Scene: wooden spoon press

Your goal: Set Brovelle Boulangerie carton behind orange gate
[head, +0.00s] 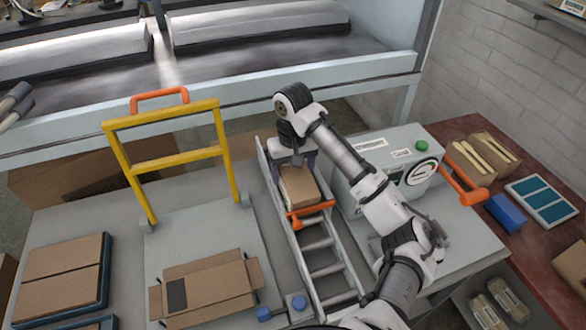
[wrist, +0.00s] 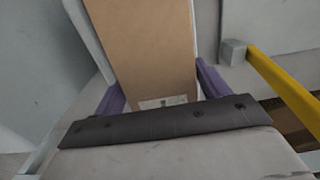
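A brown carton (head: 299,187) is in the narrow roller track (head: 322,258), between its side rails, just behind the orange gate (head: 311,213) that crosses the track. Whether it rests on the rollers cannot be told. My gripper (head: 295,165) is over the carton's far end, pointing down. In the wrist view, its purple fingers (wrist: 160,95) lie close along both sides of the carton (wrist: 145,45), with no clear gap. A small printed label shows at the carton's near end, too small to read. The gate is not seen in the wrist view.
A yellow frame with an orange handle (head: 160,94) stands left of the track. A grey machine with a green button (head: 390,165) stands close on the right. Stacked cardboard (head: 62,272) lies at left.

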